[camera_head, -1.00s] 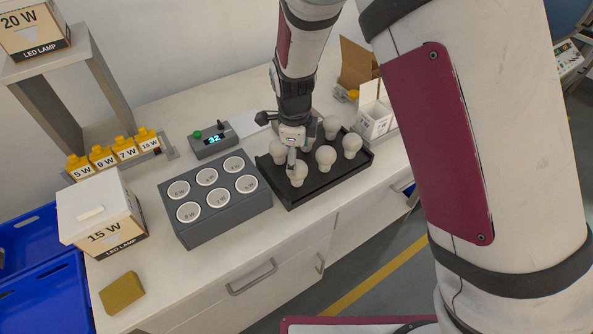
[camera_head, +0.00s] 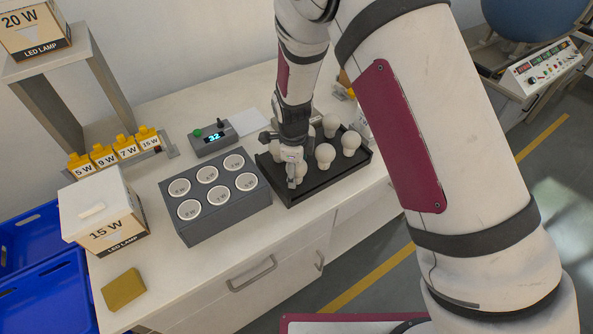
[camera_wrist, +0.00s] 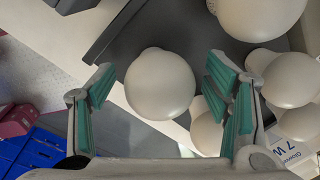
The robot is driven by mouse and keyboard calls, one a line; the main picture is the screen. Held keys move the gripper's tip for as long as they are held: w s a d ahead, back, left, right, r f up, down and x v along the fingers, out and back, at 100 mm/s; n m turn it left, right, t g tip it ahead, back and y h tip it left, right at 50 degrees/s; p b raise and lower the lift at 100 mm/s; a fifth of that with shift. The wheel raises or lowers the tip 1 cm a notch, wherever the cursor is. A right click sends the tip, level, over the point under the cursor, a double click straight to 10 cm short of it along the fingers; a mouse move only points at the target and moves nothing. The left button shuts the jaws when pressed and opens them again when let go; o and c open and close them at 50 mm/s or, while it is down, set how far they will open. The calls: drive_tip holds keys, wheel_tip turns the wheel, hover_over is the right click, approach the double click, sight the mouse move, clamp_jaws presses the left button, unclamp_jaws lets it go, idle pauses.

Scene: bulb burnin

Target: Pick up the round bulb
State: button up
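Several white round bulbs stand in a black tray (camera_head: 318,191) on the counter. In the wrist view one round bulb (camera_wrist: 160,84) lies between the two green-padded fingers of my gripper (camera_wrist: 165,95). The fingers are apart, with a visible gap on each side of the bulb. In the head view my gripper (camera_head: 292,172) points down over the tray's front left part and mostly hides that bulb. Other bulbs show to its right, such as one bulb (camera_head: 325,155) and another bulb (camera_head: 350,142).
A grey block with several round sockets (camera_head: 228,219) stands just left of the tray. A control box (camera_head: 214,138) reading 32 is behind it. A 15 W carton (camera_head: 100,212) and a yellow sponge (camera_head: 123,289) are further left. Neighbouring bulbs crowd the gripper's right finger.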

drive_tip(key=c, duration=1)
drive_tip(key=shift+r, duration=0.15)
